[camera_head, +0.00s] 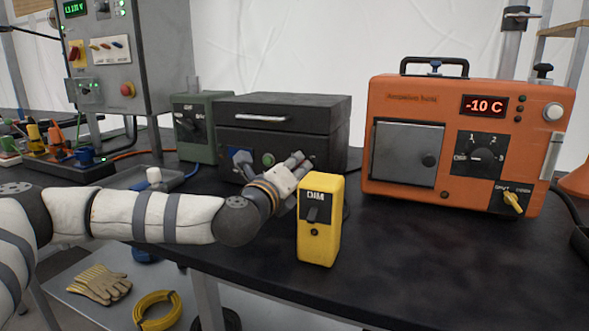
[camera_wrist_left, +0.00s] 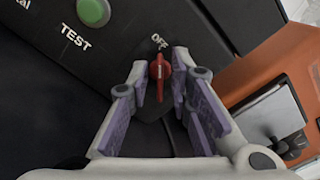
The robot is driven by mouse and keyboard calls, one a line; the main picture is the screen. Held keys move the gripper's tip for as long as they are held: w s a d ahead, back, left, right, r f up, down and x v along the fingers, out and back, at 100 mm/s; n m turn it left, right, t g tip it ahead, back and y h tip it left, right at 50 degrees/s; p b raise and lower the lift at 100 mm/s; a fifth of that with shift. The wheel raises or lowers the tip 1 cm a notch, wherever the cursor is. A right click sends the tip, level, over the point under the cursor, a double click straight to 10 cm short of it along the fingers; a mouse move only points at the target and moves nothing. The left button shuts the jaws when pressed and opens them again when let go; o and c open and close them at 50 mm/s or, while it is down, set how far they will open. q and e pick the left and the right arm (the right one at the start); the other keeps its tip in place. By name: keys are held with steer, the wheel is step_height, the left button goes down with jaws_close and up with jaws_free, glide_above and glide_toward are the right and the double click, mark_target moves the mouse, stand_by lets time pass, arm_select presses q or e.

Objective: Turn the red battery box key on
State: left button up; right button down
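The red key (camera_wrist_left: 160,70) sits on the dark front panel of the black battery box (camera_wrist_left: 200,35), with its tip toward the "OFF" label. In the head view the box (camera_head: 285,112) stands at the middle back of the table, and the key is hidden behind my gripper. My left gripper (camera_head: 298,166) is at the right part of the box front. In the left wrist view its purple-padded fingers (camera_wrist_left: 160,82) are open, one on each side of the key, with gaps visible. My right gripper is not in view.
A yellow dimmer box (camera_head: 320,220) stands close in front of my left gripper. An orange temperature unit (camera_head: 465,145) reading -10 C is to the right. A green box (camera_head: 195,130) stands left of the battery box. The table's right front is clear.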

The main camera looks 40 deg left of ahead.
arm_select(q)
jaws_close()
steer(key=shift+m, duration=0.3)
steer(key=m, duration=0.3)
steer(key=shift+d+r+m, duration=0.1)
steer(key=shift+r+m, duration=0.05)
steer(key=shift+m, duration=0.15)
steer(key=m+p, duration=0.1)
steer(key=m, duration=0.2)
steer(key=shift+d+m, duration=0.15)
steer(key=shift+m, duration=0.15)
steer(key=m+p, duration=0.1)
steer(key=m, duration=0.4)
steer(key=shift+w+d+r+p, duration=0.1)
steer(key=shift+p, duration=0.25)
steer(key=shift+d+m+p, duration=0.1)
steer(key=shift+m+p, duration=0.45)
steer(key=shift+m, duration=1.15)
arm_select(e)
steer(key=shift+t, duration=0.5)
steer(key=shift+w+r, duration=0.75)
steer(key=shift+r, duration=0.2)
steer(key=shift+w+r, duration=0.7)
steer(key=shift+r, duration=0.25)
arm_select(q)
steer(key=shift+f+m, duration=0.25)
steer(key=shift+m, duration=0.05)
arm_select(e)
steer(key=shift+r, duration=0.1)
